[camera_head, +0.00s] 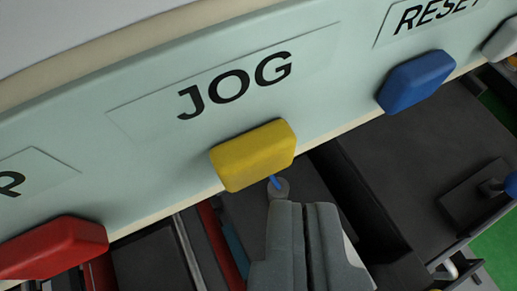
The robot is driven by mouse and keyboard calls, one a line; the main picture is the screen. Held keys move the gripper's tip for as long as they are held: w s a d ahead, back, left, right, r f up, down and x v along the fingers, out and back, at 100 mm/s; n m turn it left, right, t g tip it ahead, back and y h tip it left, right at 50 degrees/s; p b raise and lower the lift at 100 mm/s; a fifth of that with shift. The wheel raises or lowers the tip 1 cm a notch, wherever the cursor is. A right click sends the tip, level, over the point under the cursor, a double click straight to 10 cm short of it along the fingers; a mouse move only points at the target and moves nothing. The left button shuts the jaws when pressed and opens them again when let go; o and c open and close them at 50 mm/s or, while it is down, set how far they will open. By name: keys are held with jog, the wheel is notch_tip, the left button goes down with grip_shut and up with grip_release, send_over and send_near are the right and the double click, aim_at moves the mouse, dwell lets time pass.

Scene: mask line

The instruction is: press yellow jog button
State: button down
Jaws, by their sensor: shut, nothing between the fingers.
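The yellow jog button (252,155) juts from a pale green panel (140,165), just under the label reading JOG (235,85). It is near the middle of the head camera view. My gripper (305,208) is shut and empty, with its tips just below and slightly right of the yellow button in the picture. A gap shows between the tips and the button in the picture; the true depth between them is hard to tell.
A red button (55,247) is at the lower left of the panel. A blue button (416,82) under the label RESET (432,14) is at the upper right, with a white button (502,38) beyond it. Dark machine parts (420,150) lie below the panel.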

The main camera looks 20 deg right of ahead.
jog(key=shift+w+r, duration=0.1)
jog(key=shift+w, duration=0.2)
jog(key=shift+w, duration=0.45)
dwell(0.8)
dwell(0.4)
jog(key=shift+s+b, duration=0.5)
jog(key=shift+s, duration=0.4)
jog(key=s+b, duration=0.2)
jog(key=s, duration=0.3)
jog(key=shift+d, duration=0.1)
dwell(0.5)
